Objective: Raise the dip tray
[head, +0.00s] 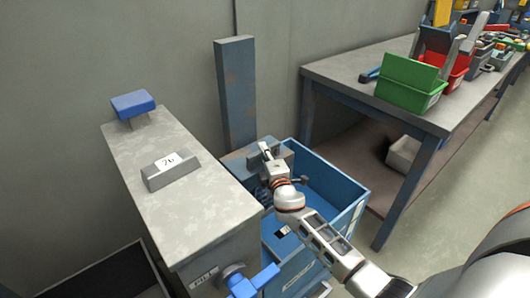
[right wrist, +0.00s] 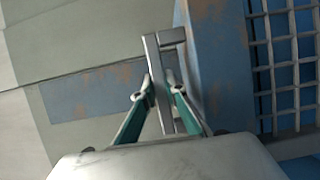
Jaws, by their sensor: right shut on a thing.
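My right gripper (right wrist: 163,92) is shut on an upright grey metal bar (right wrist: 155,65), its two teal-padded fingers one on each side. In the head view the right gripper (head: 267,160) is at the back of the blue tub (head: 345,190), close to the foot of a blue post (head: 238,95). A wire mesh (right wrist: 285,60), which looks like part of the dip tray, shows beside the bar in the right wrist view. How the bar joins the mesh cannot be made out. My arm hides much of the tub's inside. My left gripper is not in view.
A workbench (head: 350,72) with green (head: 408,82) and red bins stands at the right. A wall closes off the back.

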